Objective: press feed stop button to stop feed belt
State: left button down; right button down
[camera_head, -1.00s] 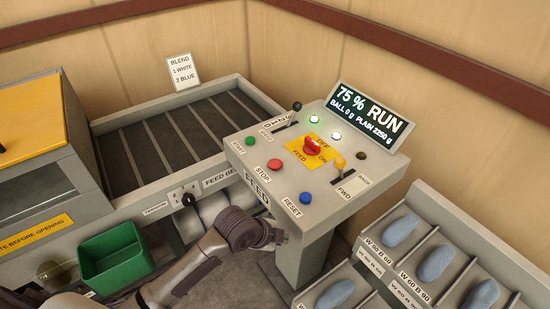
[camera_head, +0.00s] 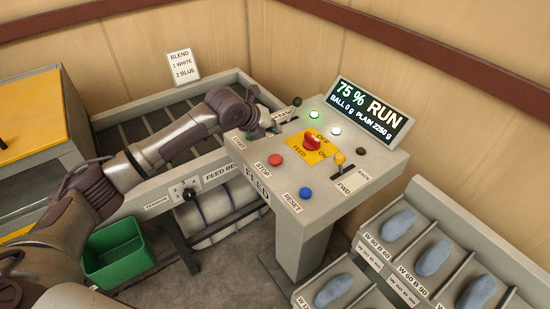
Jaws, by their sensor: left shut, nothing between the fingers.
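The feed control panel stands on a grey pedestal (camera_head: 300,246). Its red button labelled STOP (camera_head: 275,160) shows clear at the front left of the top, with nothing on it. My left gripper (camera_head: 262,127) is shut and empty over the panel's left edge, beyond the STOP button. The display (camera_head: 368,108) reads 75 % RUN, BALL 0 g, PLAIN 2250 g. My right gripper is not in view.
On the panel are a red rotary switch (camera_head: 313,142), a blue RESET button (camera_head: 305,193), a FWD/BACK lever (camera_head: 339,159) and a black-knobbed lever (camera_head: 297,102). A green bin (camera_head: 118,254) is at lower left. A rack with blue-grey pieces (camera_head: 434,258) stands at right.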

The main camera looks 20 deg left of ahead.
aim_at(273, 159)
pick_arm(q)
jog(key=shift+w+a+r, duration=0.15)
jog(key=shift+r, duration=0.05)
notch_tip(273, 159, down, 8)
jog(key=b, duration=0.6)
jog(key=shift+b, duration=0.3)
jog(key=shift+f, duration=0.45)
dwell(0.7)
jog(key=shift+f, duration=0.35)
